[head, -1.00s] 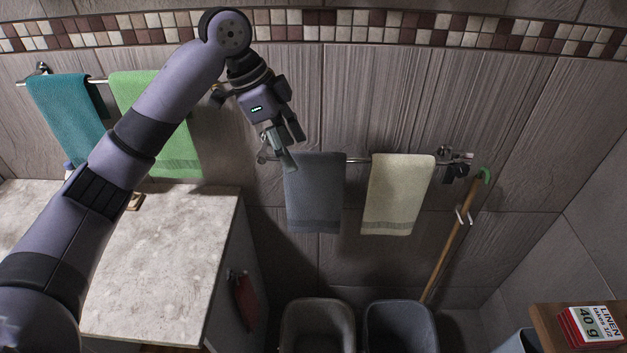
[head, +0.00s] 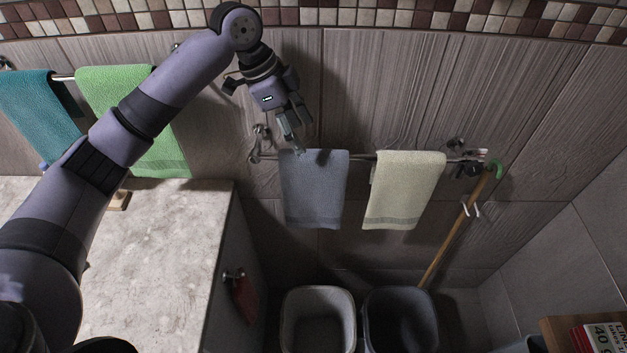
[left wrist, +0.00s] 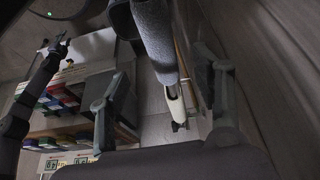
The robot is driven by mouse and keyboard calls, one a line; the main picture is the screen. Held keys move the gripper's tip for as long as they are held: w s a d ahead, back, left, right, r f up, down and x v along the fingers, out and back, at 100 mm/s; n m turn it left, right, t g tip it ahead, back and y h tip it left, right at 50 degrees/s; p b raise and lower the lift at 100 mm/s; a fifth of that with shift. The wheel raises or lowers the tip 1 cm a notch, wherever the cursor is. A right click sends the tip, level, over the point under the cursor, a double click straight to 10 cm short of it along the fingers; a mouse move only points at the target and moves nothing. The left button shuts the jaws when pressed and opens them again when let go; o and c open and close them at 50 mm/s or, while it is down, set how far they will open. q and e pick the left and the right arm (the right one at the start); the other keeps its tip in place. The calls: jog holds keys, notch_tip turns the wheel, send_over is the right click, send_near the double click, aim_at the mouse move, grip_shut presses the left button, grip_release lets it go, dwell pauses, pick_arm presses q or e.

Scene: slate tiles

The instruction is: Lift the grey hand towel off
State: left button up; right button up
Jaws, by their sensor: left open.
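The grey hand towel (head: 315,192) hangs over a wall rail (head: 362,157), to the left of a cream towel (head: 405,192). My left gripper (head: 296,148) is open at the towel's top left corner, with its fingers pointing down. In the left wrist view the grey towel (left wrist: 155,40) runs in from the top between the two spread fingers (left wrist: 165,100). I cannot tell whether a finger touches it. My right gripper (left wrist: 62,42) seems to show small and dark at the left of the left wrist view, too small to read its jaws.
A teal towel (head: 38,115) and a green towel (head: 120,85) hang on another rail at left. A stone counter (head: 165,250) stands below them. Two bins (head: 318,300) are on the floor below the rail. A wooden stick (head: 450,240) leans at right.

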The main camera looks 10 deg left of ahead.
aim_at(309, 152)
pick_arm(q)
jog(key=x, duration=0.3)
jog(key=shift+w+f, duration=0.15)
jog(key=shift+f, duration=0.05)
jog(key=shift+d+f+p, duration=0.1)
jog(key=shift+f+p, duration=0.05)
jog(key=shift+p, duration=0.25)
jog(key=shift+d+f+p, duration=0.2)
jog(key=shift+f+p, duration=0.1)
jog(key=p+x, duration=0.1)
jog(key=x, duration=0.2)
jog(key=shift+f, duration=0.35)
jog(key=shift+d+f, duration=0.15)
jog(key=shift+f, duration=0.2)
pick_arm(e)
jog(key=r, duration=0.1)
jog(key=w+r, duration=0.1)
jog(key=r, duration=0.1)
jog(key=shift+w+a+r, duration=0.15)
jog(key=shift+w+a, duration=0.15)
jog(key=shift+a, duration=0.05)
pick_arm(q)
jog(key=shift+f+p, duration=0.1)
jog(key=shift+p, duration=0.35)
pick_arm(e)
jog(key=shift+d+r, duration=0.1)
jog(key=shift+r, duration=0.15)
